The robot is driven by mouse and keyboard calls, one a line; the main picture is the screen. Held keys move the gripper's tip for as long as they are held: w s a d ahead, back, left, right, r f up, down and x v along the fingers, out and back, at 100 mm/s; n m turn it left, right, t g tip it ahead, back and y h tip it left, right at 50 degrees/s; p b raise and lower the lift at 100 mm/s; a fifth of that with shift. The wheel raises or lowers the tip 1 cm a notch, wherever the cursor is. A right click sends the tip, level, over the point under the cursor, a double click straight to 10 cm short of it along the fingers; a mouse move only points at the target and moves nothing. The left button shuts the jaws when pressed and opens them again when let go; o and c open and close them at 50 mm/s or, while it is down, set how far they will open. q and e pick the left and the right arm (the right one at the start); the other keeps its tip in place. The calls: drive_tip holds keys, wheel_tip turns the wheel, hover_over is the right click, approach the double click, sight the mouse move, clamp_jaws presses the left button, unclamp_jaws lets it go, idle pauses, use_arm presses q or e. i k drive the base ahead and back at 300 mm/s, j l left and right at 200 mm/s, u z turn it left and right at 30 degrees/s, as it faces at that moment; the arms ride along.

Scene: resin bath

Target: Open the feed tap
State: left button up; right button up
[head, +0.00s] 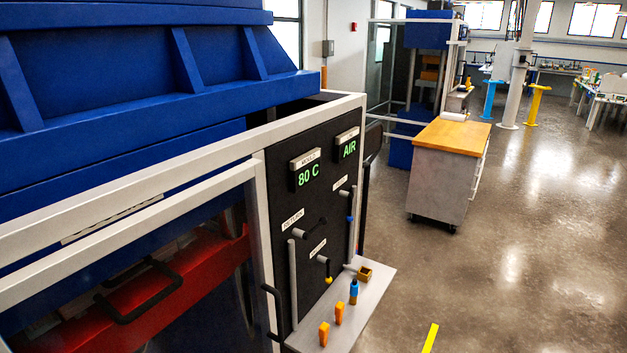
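A black panel (287,262) on the front of the machine carries several taps with small white labels. One tap (314,233) sits beside a label (292,219) that seems to read "RETURN". A lower tap (325,268) has a yellow tip and hangs below its own label (318,249). A tap with a blue part (349,212) is at the panel's right, near a third label (340,184). These last two labels are too small to read, so I cannot tell which tap is the feed tap. Neither of my grippers is in view.
A grey shelf (368,303) juts out below the panel, holding orange pieces (324,333) and a blue-and-black bottle-like item (353,292). Displays show "80 C" (308,176) and "AIR". A red drawer (200,272) is at left. A wood-topped cabinet (447,165) stands behind; floor at right is clear.

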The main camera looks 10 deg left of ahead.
sight(350, 218)
drive_tip(key=i+l+u, duration=0.15)
drive_tip(key=u, duration=0.9)
drive_tip(key=i+l+u, duration=0.1)
drive_tip(key=l+u, duration=0.65)
drive_tip(key=l, duration=0.2)
